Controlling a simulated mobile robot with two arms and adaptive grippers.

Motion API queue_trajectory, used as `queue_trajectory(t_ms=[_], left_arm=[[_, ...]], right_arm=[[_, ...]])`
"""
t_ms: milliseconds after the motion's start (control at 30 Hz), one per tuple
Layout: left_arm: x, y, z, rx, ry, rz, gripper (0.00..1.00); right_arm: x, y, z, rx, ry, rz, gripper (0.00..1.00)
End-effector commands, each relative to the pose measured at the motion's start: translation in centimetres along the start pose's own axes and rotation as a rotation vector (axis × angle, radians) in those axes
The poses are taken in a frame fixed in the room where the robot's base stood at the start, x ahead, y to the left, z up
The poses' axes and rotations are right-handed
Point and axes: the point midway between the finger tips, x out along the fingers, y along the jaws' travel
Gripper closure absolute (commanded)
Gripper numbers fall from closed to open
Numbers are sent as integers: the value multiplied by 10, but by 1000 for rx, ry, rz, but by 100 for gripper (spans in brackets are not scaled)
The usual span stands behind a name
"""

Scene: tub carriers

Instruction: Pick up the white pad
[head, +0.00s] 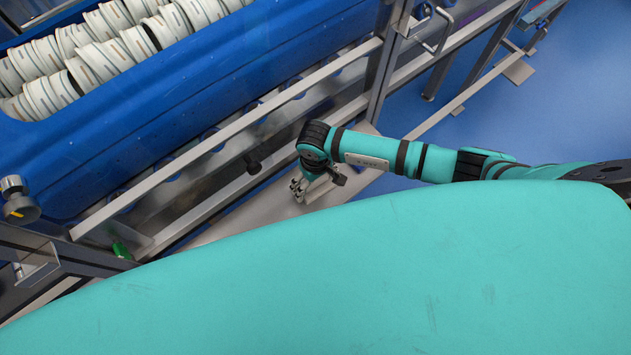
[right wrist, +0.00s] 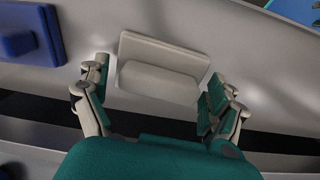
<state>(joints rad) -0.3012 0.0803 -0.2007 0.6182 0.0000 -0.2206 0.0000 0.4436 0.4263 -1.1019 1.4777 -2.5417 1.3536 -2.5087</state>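The white pad (right wrist: 160,70) shows in the right wrist view as a pale block with a raised back part, on a grey metal surface. My right gripper (right wrist: 157,90) is open. One finger is to the left of the pad and one to the right, with a gap on each side. In the head view my right gripper (head: 312,190) points down over a grey metal ledge below the blue tub. The pad cannot be made out clearly there. My left gripper is not in view.
A blue pad (right wrist: 30,36) lies left of the white pad. A blue tub (head: 190,95) holding several rows of white rings stands behind metal rails (head: 230,130). My large teal body part covers the front.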

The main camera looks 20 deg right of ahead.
Motion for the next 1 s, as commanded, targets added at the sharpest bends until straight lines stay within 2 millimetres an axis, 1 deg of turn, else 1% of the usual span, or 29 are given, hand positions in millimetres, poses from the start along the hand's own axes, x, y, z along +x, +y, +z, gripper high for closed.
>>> queue_trajectory(t_ms=[33,300,533,633,767,900,1000], left_arm=[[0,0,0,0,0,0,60],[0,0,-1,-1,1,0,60],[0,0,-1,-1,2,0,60],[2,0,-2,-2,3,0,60],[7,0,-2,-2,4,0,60],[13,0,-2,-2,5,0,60],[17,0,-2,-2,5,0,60]], right_arm=[[0,0,0,0,0,0,16],[0,0,0,0,0,0,50],[-2,0,0,0,1,0,50],[-10,1,-1,-1,3,0,50],[-32,1,-2,-3,5,1,50],[-61,1,-2,-3,6,1,50],[-78,1,-1,-3,4,1,50]])
